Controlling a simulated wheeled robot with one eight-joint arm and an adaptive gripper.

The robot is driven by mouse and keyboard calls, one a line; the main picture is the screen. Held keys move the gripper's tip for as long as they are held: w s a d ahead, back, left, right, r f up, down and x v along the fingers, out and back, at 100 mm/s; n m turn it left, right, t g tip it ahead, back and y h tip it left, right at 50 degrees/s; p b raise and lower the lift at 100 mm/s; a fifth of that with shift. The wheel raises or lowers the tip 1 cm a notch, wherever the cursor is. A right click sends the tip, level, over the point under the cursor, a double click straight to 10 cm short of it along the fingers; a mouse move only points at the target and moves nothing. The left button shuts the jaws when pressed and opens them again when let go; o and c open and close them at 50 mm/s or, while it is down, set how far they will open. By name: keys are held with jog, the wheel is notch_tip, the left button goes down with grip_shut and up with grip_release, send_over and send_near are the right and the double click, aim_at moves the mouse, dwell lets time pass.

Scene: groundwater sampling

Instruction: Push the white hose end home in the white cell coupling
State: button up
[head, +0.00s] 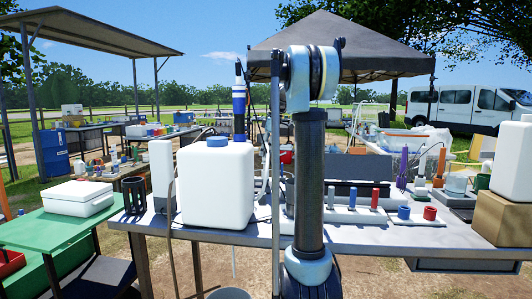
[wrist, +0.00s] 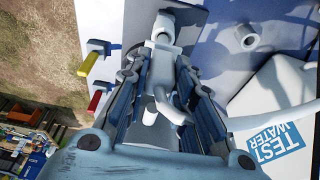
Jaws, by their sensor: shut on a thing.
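In the wrist view my gripper (wrist: 160,68) is shut, its two ribbed fingers on either side of a white hose end (wrist: 158,85). The white hose (wrist: 180,108) bends out to the right below the fingers. Just beyond the fingertips is a white fitting that looks like the white cell coupling (wrist: 163,30), on a grey plate. The hose end lines up with it and appears to meet it. I cannot tell whether they touch or how deep the end sits. In the head view my own arm hides the gripper, hose end and coupling.
A yellow-handled valve (wrist: 92,60) and a red-handled valve (wrist: 96,100) stick out left of the coupling. A white container labelled TEST WATER (wrist: 270,130) is close on the right. A white jug (head: 215,190) stands on the table.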

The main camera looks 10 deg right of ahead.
jog(key=shift+d+x, duration=0.15)
jog(key=shift+x, duration=0.6)
jog(key=shift+d+x, duration=0.2)
jog(key=shift+x, duration=0.55)
jog(key=o, duration=1)
jog(key=shift+s+f, duration=0.1)
jog(key=shift+f, duration=0.05)
jog(key=v, duration=1.2)
